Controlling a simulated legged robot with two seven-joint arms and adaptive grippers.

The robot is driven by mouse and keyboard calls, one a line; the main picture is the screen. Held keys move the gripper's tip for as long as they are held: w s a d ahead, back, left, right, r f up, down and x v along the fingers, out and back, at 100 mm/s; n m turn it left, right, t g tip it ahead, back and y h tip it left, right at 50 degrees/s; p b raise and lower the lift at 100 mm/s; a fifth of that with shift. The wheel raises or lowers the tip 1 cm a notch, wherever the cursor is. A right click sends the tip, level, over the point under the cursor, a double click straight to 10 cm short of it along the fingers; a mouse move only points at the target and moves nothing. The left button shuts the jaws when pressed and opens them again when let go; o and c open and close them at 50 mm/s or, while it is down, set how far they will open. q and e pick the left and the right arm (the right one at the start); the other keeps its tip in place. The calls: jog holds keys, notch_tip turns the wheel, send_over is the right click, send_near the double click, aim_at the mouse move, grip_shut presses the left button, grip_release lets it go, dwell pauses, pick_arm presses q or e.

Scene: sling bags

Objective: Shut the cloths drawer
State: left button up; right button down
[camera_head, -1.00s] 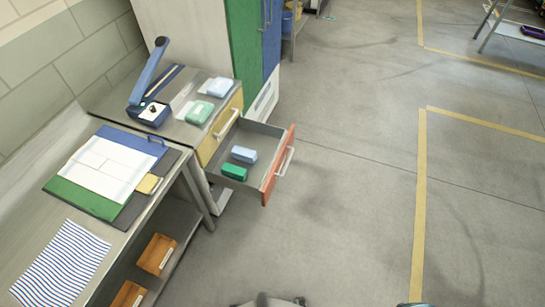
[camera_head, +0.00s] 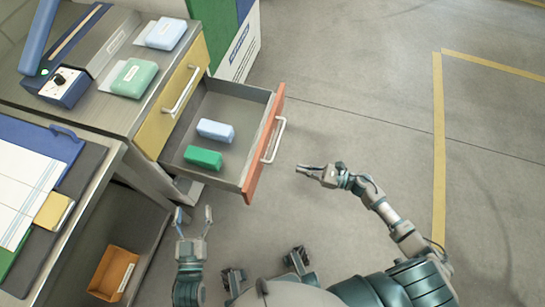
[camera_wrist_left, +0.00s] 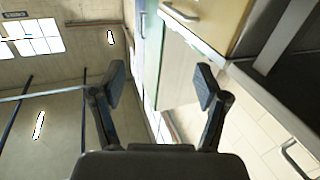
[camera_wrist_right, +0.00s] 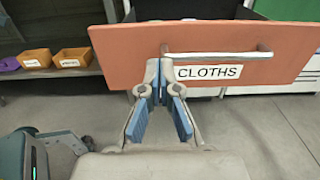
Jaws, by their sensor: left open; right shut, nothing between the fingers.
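The cloths drawer stands pulled out, its orange front (camera_head: 262,150) facing right. Its white bar handle (camera_head: 274,140) is on that front. In the right wrist view the drawer front (camera_wrist_right: 125,45) shows a CLOTHS label (camera_wrist_right: 208,71) under the handle (camera_wrist_right: 215,55). A blue block (camera_head: 215,130) and a green block (camera_head: 203,157) lie inside the drawer. My right gripper (camera_head: 302,169) is shut and empty, just right of the drawer front; whether it touches is unclear. My left gripper (camera_head: 194,214) is open and empty, below the drawer's near side; its fingers (camera_wrist_left: 160,85) show apart.
A yellow drawer front (camera_head: 178,98) is closed beside the open drawer. Wrapped packs (camera_head: 132,78) and a blue-based device (camera_head: 58,87) sit on the counter top. Orange bins (camera_head: 113,272) stand on the shelf below. The floor right of the drawer is clear.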

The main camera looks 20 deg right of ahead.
send_near(260, 156)
jog(key=x, duration=0.7)
jog(key=shift+s+a+r, duration=0.1)
jog(key=shift+a+r, duration=0.05)
jog(key=shift+a, duration=0.1)
pick_arm(q)
jog(key=shift+d+r+t, duration=0.6)
jog(key=shift+d+r, duration=0.15)
jog(key=shift+r, duration=0.15)
pick_arm(e)
jog(key=shift+d, duration=0.25)
pick_arm(q)
jog(key=shift+w+b, duration=0.1)
jog(key=shift+b, duration=0.2)
pick_arm(e)
jog(key=shift+a, duration=0.15)
